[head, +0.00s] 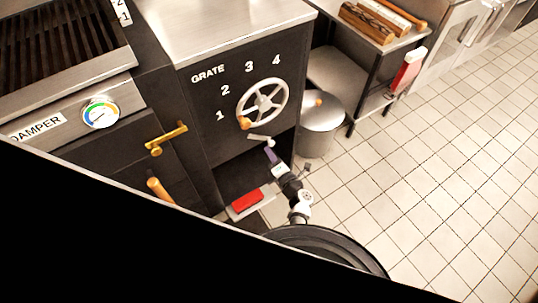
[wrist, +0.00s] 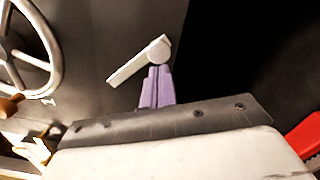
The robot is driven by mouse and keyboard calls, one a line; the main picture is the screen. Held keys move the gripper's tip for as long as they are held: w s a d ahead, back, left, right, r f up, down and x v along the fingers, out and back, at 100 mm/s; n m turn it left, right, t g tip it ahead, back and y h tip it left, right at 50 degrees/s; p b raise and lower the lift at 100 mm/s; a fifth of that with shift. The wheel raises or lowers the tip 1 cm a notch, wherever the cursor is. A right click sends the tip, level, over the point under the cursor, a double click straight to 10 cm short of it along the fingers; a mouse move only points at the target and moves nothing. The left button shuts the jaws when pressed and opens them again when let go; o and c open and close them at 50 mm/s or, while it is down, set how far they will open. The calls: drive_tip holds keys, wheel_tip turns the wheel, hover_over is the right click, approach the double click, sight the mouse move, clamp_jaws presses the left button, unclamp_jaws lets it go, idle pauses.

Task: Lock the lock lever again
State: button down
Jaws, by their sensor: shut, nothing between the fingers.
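The lock lever (head: 260,138) is a short pale bar on the dark panel, just below the handwheel. In the wrist view the lever (wrist: 135,64) has a round pivot at its right end, and its arm slopes down to the left. My gripper (head: 270,155) is just below the lever's pivot end. Its purple fingers (wrist: 158,84) are together with nothing between them. The tips come up close under the round pivot; I cannot tell whether they touch it.
The pale grate handwheel (head: 263,102), with a wooden knob, is above the lever. A red block (head: 247,201) lies low to the left of my arm. A metal bin (head: 320,125) stands right of the cabinet. Tiled floor (head: 430,170) is clear to the right.

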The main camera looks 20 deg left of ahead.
drive_tip(key=w+r+n, duration=0.1)
drive_tip(key=n, duration=0.1)
drive_tip(key=d+r+n, duration=0.1)
drive_tip(key=r+n, duration=0.1)
drive_tip(key=n, duration=0.1)
drive_tip(key=w+d+r+n, duration=0.1)
drive_tip(key=n, duration=0.1)
drive_tip(key=shift+w+d+r+y, duration=0.1)
drive_tip(key=shift+w+r+y, duration=0.2)
drive_tip(key=shift+w, duration=0.05)
idle(0.6)
drive_tip(key=s+d+f, duration=0.4)
drive_tip(key=s+d, duration=0.3)
drive_tip(key=s, duration=0.1)
drive_tip(key=shift+p, duration=0.35)
drive_tip(key=shift+s, duration=0.1)
